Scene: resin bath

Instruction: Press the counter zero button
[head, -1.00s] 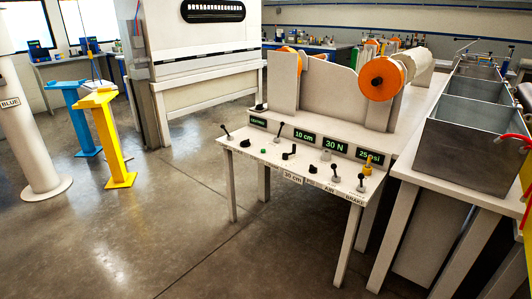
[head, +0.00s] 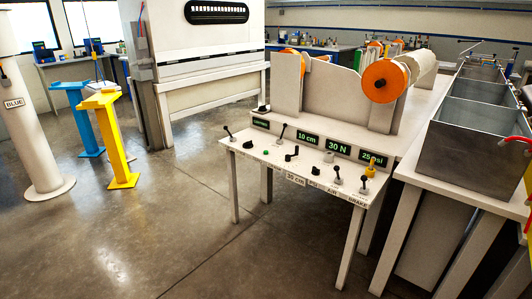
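The control table (head: 296,181) stands right of centre in the head view, with levers, knobs and small buttons on its white top. A small green button (head: 265,152) sits toward its left side. A black knob (head: 291,154) is to the right of that button. A green-lit display reading 10 cm (head: 308,138) is on the panel behind, beside a 30 N display (head: 339,146) and a 25 psi display (head: 372,158). The button labels are too small to read, so I cannot tell which is the counter zero button.
Orange-ended rollers (head: 383,81) stand behind the table. A long metal bath (head: 470,140) is at the right. A yellow stand (head: 118,140), a blue stand (head: 82,120) and a white column (head: 32,140) are at the left. The floor (head: 170,220) before the table is clear.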

